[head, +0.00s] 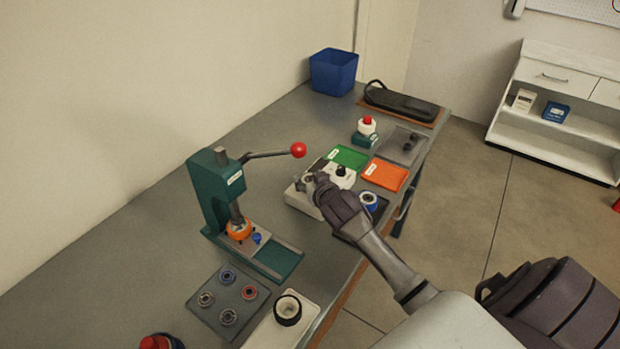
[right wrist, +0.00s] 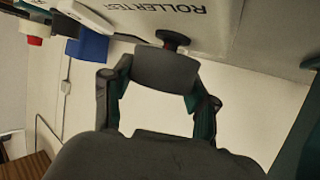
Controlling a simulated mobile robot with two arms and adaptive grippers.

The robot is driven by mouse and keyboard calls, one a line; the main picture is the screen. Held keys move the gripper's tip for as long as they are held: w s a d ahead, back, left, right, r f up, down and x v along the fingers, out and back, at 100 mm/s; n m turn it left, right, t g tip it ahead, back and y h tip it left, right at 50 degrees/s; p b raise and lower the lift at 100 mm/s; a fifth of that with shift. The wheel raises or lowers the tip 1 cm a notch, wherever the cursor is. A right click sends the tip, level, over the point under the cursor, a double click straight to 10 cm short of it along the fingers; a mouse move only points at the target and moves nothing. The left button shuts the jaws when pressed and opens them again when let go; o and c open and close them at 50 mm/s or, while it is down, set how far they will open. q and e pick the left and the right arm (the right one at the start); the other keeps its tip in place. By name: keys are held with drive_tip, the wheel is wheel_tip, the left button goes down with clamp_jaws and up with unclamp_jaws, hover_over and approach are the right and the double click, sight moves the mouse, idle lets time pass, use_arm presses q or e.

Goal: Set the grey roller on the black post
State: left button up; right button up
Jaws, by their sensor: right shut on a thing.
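My right gripper (head: 318,182) is over the white roller test device (head: 299,201) on the bench. In the right wrist view its two fingers (right wrist: 158,100) are shut on the grey roller (right wrist: 165,70), one at each side. The white body of the device, lettered "ROLLER TEST" (right wrist: 183,6), is just beyond the roller. A short dark post with a reddish-looking disc (right wrist: 172,38) stands out from it, right by the roller's edge. I cannot tell whether the roller touches the post or is on it. My left gripper is not in view.
A green press (head: 213,191) with a red-knobbed lever stands left of the device. A green tray (head: 347,157) and an orange tray (head: 384,174) lie behind and right. A dark tray of rings (head: 238,296) is in front. A blue bin (head: 333,72) is at the back.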

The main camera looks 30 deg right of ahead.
idle(0.9)
drive_tip(key=shift+f, duration=0.55)
drive_tip(key=o, duration=0.9)
drive_tip(key=shift+o, duration=0.2)
drive_tip(key=shift+s+a+r+p, duration=0.1)
drive_tip(key=shift+s+r+p, duration=0.15)
drive_tip(key=shift+s+p, duration=0.15)
drive_tip(key=p+v, duration=0.3)
drive_tip(key=v, duration=0.1)
drive_tip(key=shift+s+a+r+p, duration=0.1)
drive_tip(key=shift+s+r+p, duration=0.05)
drive_tip(key=shift+s+p, duration=0.2)
drive_tip(key=p+v, duration=0.3)
drive_tip(key=v, duration=0.2)
drive_tip(key=shift+s+p, duration=0.2)
drive_tip(key=shift+p, duration=0.2)
